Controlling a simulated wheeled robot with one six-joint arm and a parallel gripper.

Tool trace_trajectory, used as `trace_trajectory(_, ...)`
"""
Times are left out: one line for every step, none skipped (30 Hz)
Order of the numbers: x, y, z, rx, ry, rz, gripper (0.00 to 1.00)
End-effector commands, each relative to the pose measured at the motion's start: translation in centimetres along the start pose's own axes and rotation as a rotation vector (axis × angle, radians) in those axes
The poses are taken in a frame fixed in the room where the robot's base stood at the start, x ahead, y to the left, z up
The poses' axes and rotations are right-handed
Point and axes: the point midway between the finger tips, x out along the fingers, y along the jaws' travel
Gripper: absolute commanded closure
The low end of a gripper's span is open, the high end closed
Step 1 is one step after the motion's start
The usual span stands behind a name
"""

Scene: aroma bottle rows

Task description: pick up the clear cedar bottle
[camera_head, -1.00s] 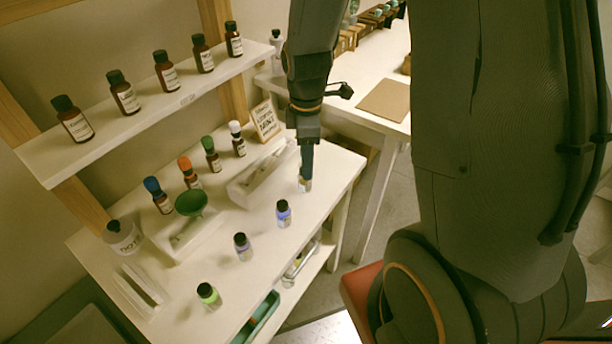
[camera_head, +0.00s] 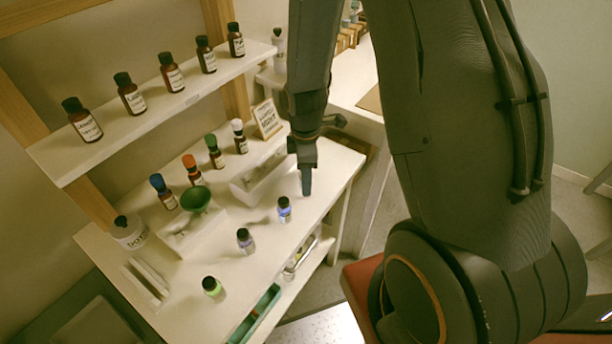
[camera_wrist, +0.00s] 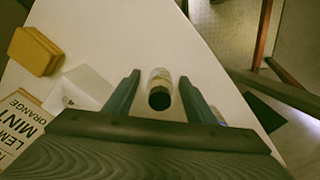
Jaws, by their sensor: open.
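A small clear bottle (camera_wrist: 160,76) with a black cap stands on the white table (camera_wrist: 115,25). It shows in the wrist view between the two fingers of my gripper (camera_wrist: 159,84), with slight gaps on both sides; its label is not readable. My gripper is open and points down around the bottle. In the head view my gripper (camera_head: 306,182) is at the right end of the table, and its fingers hide the bottle.
Behind are a green funnel (camera_head: 195,199), a white tray (camera_head: 262,172), a sign (camera_head: 266,119) and several brown bottles. An orange block (camera_wrist: 36,50) lies near the sign.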

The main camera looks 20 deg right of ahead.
Motion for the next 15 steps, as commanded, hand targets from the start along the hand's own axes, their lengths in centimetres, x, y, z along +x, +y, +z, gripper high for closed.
trace_trajectory(0.04, 0.03, 0.0, 0.0, 0.0, 0.001, 0.5)
trace_trajectory(0.05, 0.03, 0.0, 0.0, 0.0, 0.001, 0.5)
trace_trajectory(0.05, 0.04, 0.0, 0.0, 0.0, 0.001, 0.5)
trace_trajectory(0.04, 0.04, 0.0, 0.0, 0.0, 0.001, 0.5)
trace_trajectory(0.04, 0.04, 0.0, 0.0, 0.0, 0.001, 0.5)
trace_trajectory(0.04, 0.04, 0.0, 0.0, 0.0, 0.001, 0.5)
trace_trajectory(0.04, 0.04, 0.0, 0.0, 0.0, 0.001, 0.53)
trace_trajectory(0.04, 0.04, 0.0, 0.0, 0.0, 0.001, 0.58)
trace_trajectory(0.04, 0.03, 0.0, 0.0, 0.0, 0.001, 0.65)
trace_trajectory(0.03, 0.03, 0.0, 0.0, 0.0, 0.001, 0.7)
trace_trajectory(0.03, 0.03, 0.0, 0.0, 0.0, 0.001, 0.75)
trace_trajectory(0.03, 0.03, -0.01, 0.0, 0.0, 0.001, 0.82)
trace_trajectory(0.03, 0.03, -0.01, 0.0, 0.0, 0.001, 0.87)
trace_trajectory(0.03, 0.03, -0.01, 0.0, 0.0, 0.001, 0.92)
trace_trajectory(0.02, 0.03, -0.01, 0.0, 0.0, 0.001, 0.95)
